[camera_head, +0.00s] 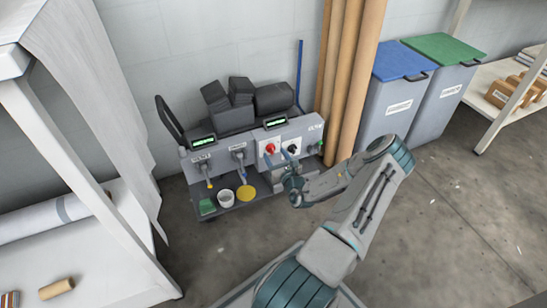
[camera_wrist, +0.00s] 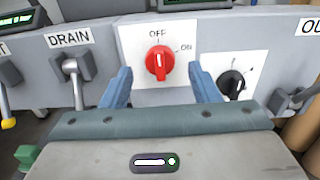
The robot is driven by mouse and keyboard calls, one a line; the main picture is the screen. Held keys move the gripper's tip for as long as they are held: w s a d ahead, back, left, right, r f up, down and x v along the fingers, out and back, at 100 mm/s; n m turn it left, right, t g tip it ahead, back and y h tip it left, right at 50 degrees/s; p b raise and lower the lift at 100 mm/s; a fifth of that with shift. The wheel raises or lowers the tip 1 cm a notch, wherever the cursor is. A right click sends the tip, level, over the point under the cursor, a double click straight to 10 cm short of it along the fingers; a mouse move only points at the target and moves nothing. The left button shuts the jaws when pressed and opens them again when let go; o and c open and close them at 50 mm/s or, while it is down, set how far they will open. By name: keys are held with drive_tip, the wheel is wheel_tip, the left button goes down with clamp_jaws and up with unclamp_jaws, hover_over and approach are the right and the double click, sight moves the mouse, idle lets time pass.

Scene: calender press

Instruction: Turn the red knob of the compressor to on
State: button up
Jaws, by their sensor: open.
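The knob's ridge stands about upright, towards OFF. The red knob also shows in the head view (camera_head: 270,148). My gripper (camera_wrist: 160,88) is open, its two blue fingers pointing at the panel, one on each side below the knob. The fingers look apart from the knob; the exact gap is hard to tell. In the head view my gripper (camera_head: 291,170) is close to the panel's front.
A black knob (camera_wrist: 232,84) is right of the red one. A DRAIN lever (camera_wrist: 73,75) is on the left. A white cup (camera_head: 226,198) and a yellow round piece (camera_head: 246,193) are below the panel. Brown rolls (camera_head: 340,75) stand right of the compressor; the floor on the right is clear.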

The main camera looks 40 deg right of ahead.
drive_tip(key=shift+x, duration=1.15)
drive_tip(key=c, duration=1)
